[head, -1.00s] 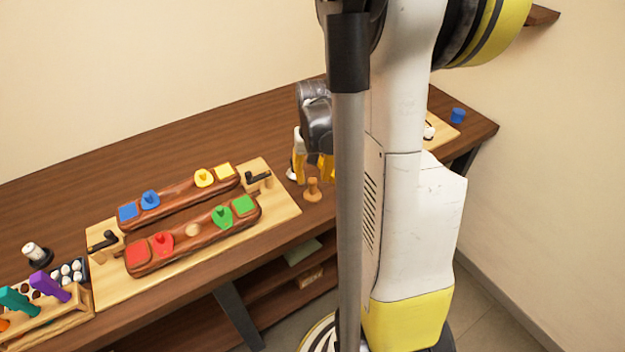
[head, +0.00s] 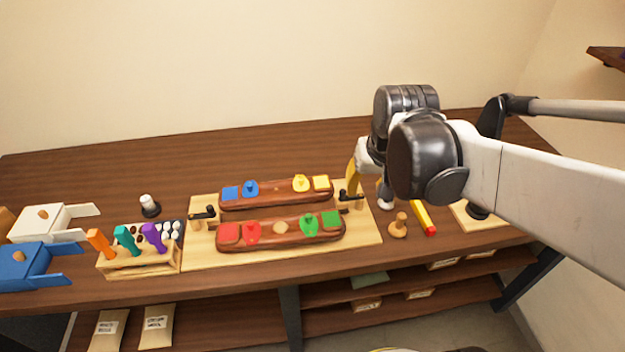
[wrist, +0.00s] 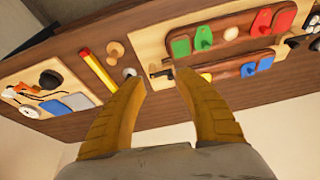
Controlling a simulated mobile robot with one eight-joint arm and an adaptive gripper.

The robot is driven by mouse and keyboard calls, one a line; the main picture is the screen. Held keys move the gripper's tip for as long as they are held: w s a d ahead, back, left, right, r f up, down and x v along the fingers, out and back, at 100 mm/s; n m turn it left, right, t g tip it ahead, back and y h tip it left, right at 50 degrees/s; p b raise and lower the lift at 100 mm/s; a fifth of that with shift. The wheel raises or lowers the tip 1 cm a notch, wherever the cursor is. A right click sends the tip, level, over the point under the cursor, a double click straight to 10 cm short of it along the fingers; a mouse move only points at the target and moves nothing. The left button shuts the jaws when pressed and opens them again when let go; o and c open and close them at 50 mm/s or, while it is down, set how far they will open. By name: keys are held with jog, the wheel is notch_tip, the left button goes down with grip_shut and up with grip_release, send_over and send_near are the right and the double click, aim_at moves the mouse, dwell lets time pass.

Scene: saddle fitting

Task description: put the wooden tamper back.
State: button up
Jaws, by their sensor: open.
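The wooden tamper (head: 398,226) is a small turned piece with a round base and a knob. It stands upright on the dark table, just right of the light board (head: 375,233). In the wrist view the tamper (wrist: 115,52) is left of the fingers and apart from them. My gripper (wrist: 162,84) is open with nothing between its yellow fingers. In the head view one yellow finger of my gripper (head: 353,180) shows behind the board's right end; my wrist hides the rest.
A yellow and red stick (head: 424,218) lies right of the tamper, and a small white-topped piece (head: 386,200) stands behind it. Two brown saddle-shaped bars (head: 275,195) with coloured pieces and black clamps (head: 203,214) sit on the board. A handled-tool rack (head: 140,262) stands left.

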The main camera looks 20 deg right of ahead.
jog(key=s+a+r+n+t, duration=0.1)
jog(key=s+a+n, duration=0.1)
jog(key=a, duration=0.3)
jog(key=s+a+r+n+t+y, duration=0.1)
jog(key=s+a+t, duration=0.1)
jog(key=a, duration=0.4)
jog(key=shift+s+a+r+n, duration=0.2)
jog(key=shift+s+n, duration=0.05)
jog(key=shift+n, duration=0.15)
